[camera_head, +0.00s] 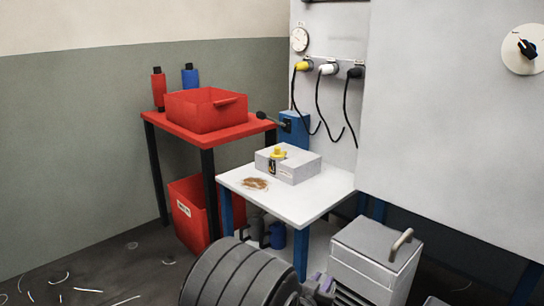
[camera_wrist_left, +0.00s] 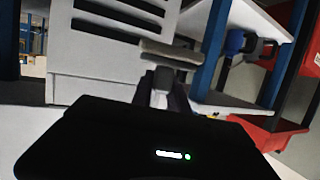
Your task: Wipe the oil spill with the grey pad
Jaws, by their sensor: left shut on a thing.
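The oil spill (camera_head: 256,183) is a brown patch near the left edge of the white table (camera_head: 305,205). My left gripper (camera_head: 320,286) is low at the bottom of the head view, in front of the table and away from the spill. In the left wrist view its dark fingers (camera_wrist_left: 163,88) are shut on the grey pad (camera_wrist_left: 170,51), a pale flat bar on a short grip. The pad cannot be made out in the head view. My right gripper is not in view.
A grey box (camera_head: 300,164) with a yellow-capped item (camera_head: 278,153) stands behind the spill. A slotted grey unit with a handle (camera_head: 375,250) stands right of my gripper. A red side table (camera_head: 180,133) and red bin (camera_head: 190,215) stand left. The white table's front is clear.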

